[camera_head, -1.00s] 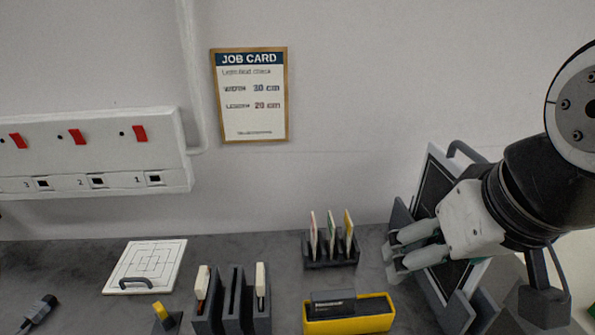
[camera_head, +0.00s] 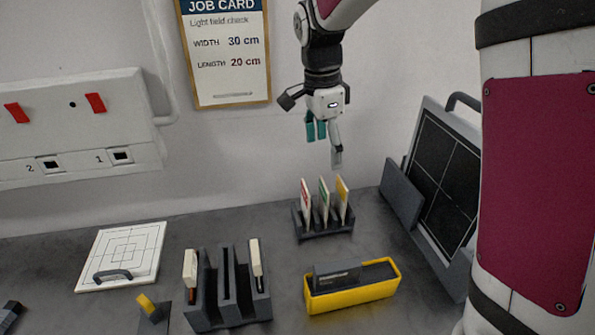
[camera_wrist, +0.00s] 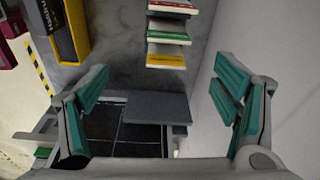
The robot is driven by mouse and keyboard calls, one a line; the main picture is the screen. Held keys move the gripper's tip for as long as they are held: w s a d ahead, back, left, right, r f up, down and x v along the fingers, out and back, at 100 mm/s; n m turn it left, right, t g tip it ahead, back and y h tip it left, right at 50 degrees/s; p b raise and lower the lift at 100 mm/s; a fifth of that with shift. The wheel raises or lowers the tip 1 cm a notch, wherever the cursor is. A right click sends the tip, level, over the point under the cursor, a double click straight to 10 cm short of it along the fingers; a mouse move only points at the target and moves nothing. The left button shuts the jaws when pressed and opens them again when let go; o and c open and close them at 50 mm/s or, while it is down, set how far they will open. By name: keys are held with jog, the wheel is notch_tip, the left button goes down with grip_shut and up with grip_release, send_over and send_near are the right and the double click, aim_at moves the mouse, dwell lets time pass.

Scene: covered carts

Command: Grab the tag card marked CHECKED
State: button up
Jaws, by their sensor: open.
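Three upright tag cards stand side by side in a small dark rack (camera_head: 326,235): a red-topped card (camera_head: 305,196), a green-topped card (camera_head: 323,198) and a yellow-topped card (camera_head: 342,196). Their printing is too small to read, so I cannot tell which says CHECKED. The wrist view shows the red (camera_wrist: 173,6), green (camera_wrist: 168,38) and yellow (camera_wrist: 166,61) card tops near the upper middle. My gripper (camera_head: 325,145) is open and empty, pointing down above the rack and apart from the cards. In the wrist view, its fingers (camera_wrist: 160,92) are spread wide.
A yellow tray (camera_head: 350,296) lies in front of the rack. A dark gridded panel (camera_head: 440,175) leans at the right. A grey slotted holder (camera_head: 230,290) and a white grid plate (camera_head: 122,255) stand to the left. The wall with the job card (camera_head: 225,60) is behind.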

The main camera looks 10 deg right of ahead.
aim_at(324, 194)
jog(key=shift+m, duration=0.5)
jog(key=f, duration=0.5)
jog(key=w+f, duration=0.1)
jog(key=f, duration=0.4)
jog(key=d+f, duration=0.1)
jog(key=f, duration=0.4)
jog(key=shift+w+f+p, duration=0.1)
jog(key=shift+w+p, duration=0.2)
jog(key=shift+w, duration=0.05)
jog(key=c, duration=1.1)
